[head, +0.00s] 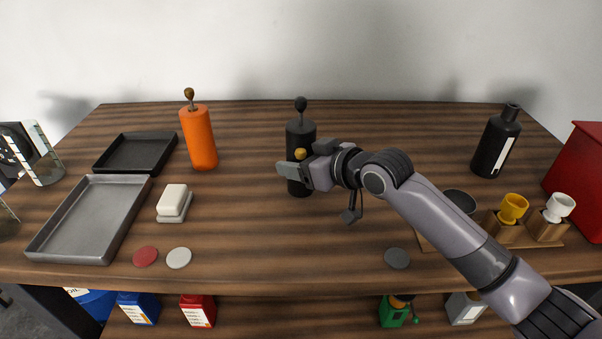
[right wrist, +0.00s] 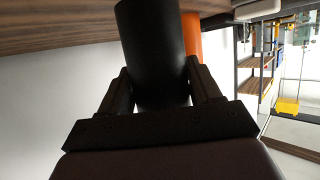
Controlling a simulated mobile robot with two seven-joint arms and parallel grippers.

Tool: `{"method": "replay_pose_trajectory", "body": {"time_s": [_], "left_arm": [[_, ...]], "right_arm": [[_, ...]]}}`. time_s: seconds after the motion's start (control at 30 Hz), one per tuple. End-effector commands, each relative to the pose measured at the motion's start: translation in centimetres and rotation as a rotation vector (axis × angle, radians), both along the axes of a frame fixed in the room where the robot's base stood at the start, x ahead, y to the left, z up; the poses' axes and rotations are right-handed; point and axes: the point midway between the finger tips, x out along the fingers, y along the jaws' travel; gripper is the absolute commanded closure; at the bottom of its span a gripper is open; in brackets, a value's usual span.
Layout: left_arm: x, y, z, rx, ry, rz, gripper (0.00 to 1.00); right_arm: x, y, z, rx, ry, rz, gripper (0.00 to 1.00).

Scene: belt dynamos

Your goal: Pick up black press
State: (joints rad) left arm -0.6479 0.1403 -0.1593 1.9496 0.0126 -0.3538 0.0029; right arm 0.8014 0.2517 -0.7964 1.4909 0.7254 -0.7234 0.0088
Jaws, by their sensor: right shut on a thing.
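The black press (head: 301,133) is an upright dark cylinder with a round black knob on a stem, at the middle of the table in the head view. My right gripper (head: 299,172) reaches in from the right at its lower body. In the right wrist view the black press (right wrist: 155,50) fills the space between the two fingers of my right gripper (right wrist: 155,88), which is shut on it. Part of the press is hidden behind the gripper in the head view. I cannot tell whether its base touches the table. My left gripper is not in view.
An orange press (head: 198,138) stands to the left. Grey (head: 50,257) and black (head: 136,134) trays lie at the far left. A black bottle (head: 495,145) stands at the right, behind a wooden holder (head: 504,235) with yellow and white cups. Flat discs lie near the front edge.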

Motion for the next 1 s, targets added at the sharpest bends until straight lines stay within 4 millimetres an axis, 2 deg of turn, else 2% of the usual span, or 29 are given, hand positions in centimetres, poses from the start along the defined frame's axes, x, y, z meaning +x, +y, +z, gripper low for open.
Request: {"method": "replay_pose_trajectory", "body": {"time_s": [0.03, 0.2, 0.4, 0.5, 0.7, 1.0], "left_arm": [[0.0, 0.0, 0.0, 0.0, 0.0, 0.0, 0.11], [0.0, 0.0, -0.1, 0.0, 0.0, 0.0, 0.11], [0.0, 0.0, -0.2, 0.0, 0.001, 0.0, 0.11], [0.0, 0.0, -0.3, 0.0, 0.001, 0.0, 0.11], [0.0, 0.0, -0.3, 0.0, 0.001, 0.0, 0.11], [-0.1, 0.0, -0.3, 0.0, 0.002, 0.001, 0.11]], "right_arm": [[0.1, 0.1, 1.9, 0.007, -0.014, 0.002, 0.94], [0.1, 0.1, 6.7, 0.007, -0.015, 0.002, 0.94], [0.0, 0.1, 11.8, 0.007, -0.012, 0.002, 0.94], [0.0, 0.1, 13.6, 0.006, -0.01, 0.001, 0.94], [0.0, 0.1, 15.8, 0.006, -0.008, 0.003, 0.94], [0.0, 0.1, 16.3, 0.005, -0.005, 0.001, 0.94]]}}
